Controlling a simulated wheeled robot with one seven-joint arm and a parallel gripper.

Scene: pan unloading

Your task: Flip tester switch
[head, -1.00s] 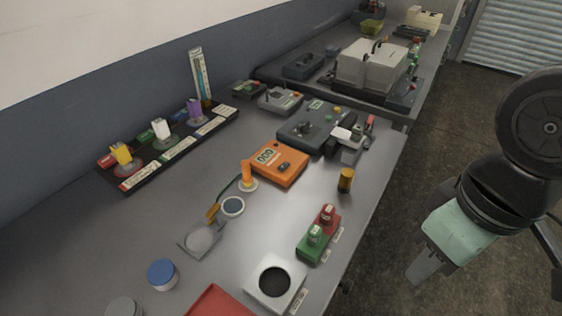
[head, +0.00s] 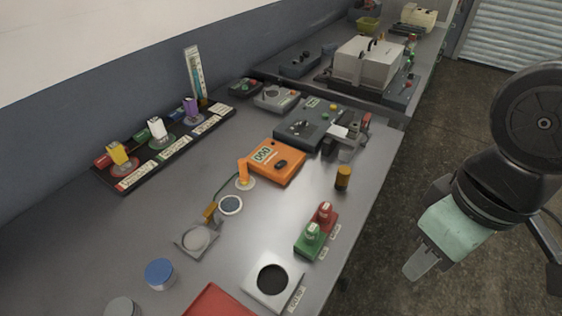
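An orange tester (head: 276,161) with a green digital display and a dark switch (head: 281,164) on its top sits mid-table. The switch's position is too small to tell. A cable runs from it to an orange probe (head: 243,172) standing on a small round base just left of it. My gripper (head: 420,264) hangs over the floor to the right of the table, well apart from the tester. Its fingers point down and left. I cannot make out a gap between them, and nothing shows in them.
A red and green block (head: 316,232), a yellow-brown cylinder (head: 343,177) and a white box with a round hole (head: 272,282) stand near the table's right edge. A dark grey device (head: 305,125) with a clamp stands behind the tester. A rack (head: 166,149) runs along the wall.

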